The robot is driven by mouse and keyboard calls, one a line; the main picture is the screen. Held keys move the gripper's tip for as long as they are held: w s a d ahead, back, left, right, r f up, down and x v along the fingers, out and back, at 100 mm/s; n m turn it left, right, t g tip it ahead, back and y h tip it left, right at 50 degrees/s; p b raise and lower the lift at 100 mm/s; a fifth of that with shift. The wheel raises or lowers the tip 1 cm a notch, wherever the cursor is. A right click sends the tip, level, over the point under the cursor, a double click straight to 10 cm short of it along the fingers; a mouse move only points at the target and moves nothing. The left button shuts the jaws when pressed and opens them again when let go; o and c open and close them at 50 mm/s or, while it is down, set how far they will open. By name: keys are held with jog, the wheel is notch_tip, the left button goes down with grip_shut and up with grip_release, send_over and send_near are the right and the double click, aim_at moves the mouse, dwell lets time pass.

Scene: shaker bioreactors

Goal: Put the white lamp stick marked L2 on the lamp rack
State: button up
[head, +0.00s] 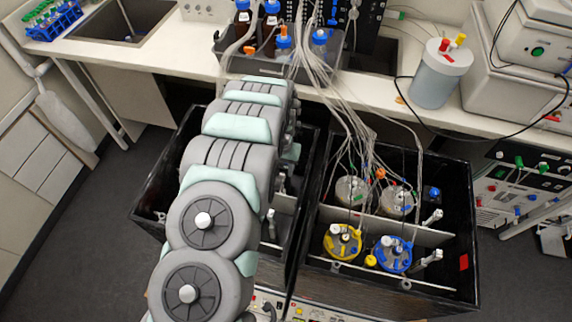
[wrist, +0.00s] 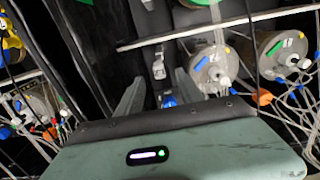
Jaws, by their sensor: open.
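My gripper (wrist: 158,88) shows in the wrist view with its two fingers apart, pointing down into a black shaker box. In the head view my arm hides it. A small pale stick-like piece (wrist: 158,66) lies in line with the gap between the fingers, with no visible contact. In the head view, pale sticks (head: 432,218) (head: 428,258) stand at the right side of the right box. I cannot read an L2 mark on any of them. I cannot identify the lamp rack for certain.
The right box (head: 400,283) holds several vessels, including yellow-topped (head: 342,241) and blue-topped (head: 393,254) ones. In the wrist view vessels (wrist: 210,66) (wrist: 281,52) stand right of the fingers, with loose tubes. A dividing bar (wrist: 190,33) crosses the box. The bench (head: 190,55) is behind.

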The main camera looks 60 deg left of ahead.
aim_at(282, 176)
notch_tip(282, 176, down, 9)
jog(key=shift+r, duration=0.2)
dwell(0.4)
grip_shut()
dwell(0.4)
jog(key=shift+r, duration=0.2)
jog(key=shift+r+p, duration=0.35)
jog(key=shift+r, duration=0.25)
jog(key=shift+r+p, duration=0.45)
jog(key=shift+p, duration=0.1)
jog(key=shift+r, duration=0.15)
